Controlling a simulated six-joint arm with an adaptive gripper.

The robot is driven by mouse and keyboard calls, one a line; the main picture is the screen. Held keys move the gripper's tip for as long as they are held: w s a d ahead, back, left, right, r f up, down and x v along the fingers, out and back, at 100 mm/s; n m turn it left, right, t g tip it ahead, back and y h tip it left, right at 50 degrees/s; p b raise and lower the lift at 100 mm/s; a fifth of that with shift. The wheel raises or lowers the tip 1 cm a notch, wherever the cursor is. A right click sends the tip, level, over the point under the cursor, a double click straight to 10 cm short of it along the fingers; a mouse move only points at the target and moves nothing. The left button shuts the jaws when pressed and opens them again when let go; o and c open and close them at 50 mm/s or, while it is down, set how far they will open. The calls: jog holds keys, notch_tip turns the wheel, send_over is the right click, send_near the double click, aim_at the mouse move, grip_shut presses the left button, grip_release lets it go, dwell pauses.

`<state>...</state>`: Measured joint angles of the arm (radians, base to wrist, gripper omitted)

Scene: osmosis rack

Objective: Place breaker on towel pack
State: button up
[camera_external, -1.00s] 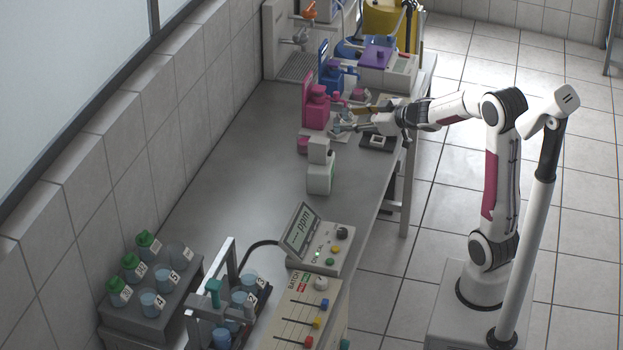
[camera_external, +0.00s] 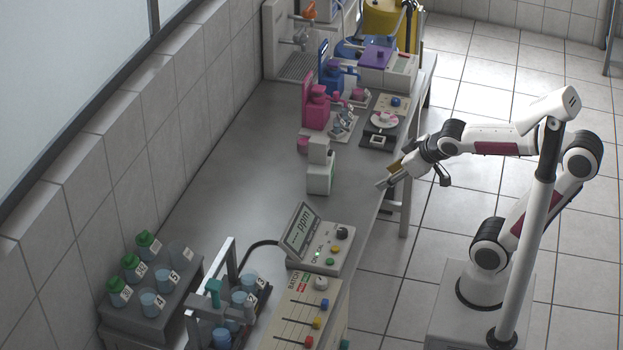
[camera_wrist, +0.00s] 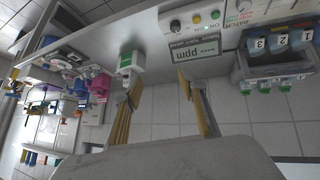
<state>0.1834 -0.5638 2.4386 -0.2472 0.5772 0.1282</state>
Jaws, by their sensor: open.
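My gripper (camera_external: 388,176) is open and empty by the right edge of the grey table. Its two fingers also show apart in the wrist view (camera_wrist: 158,80), with nothing between them. Several numbered beakers stand in the near-left rack, such as the beaker labelled 4 (camera_external: 152,303), far from my gripper. A small pale, clear-looking item (camera_external: 344,116) is beside the pink apparatus (camera_external: 317,107), above a light flat pad (camera_external: 341,130). It is too small to tell whether it is a beaker or the pad a towel pack.
A white block-shaped device (camera_external: 320,170) stands mid-table. The ppm meter (camera_external: 322,243) and a slider box (camera_external: 304,308) are nearer. A dark device with a round white plate (camera_external: 384,122) is further back. The grey table (camera_external: 250,170) has clear room left of the white device.

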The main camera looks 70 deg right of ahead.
jog(key=s+a+f+n+g+y, duration=0.1)
jog(key=s+a+f+g+y, duration=0.1)
jog(key=s+a, duration=0.7)
jog(key=shift+a+f+n+y, duration=0.25)
jog(key=shift+f+n+y, duration=0.15)
jog(key=shift+f+y, duration=0.15)
dwell(0.5)
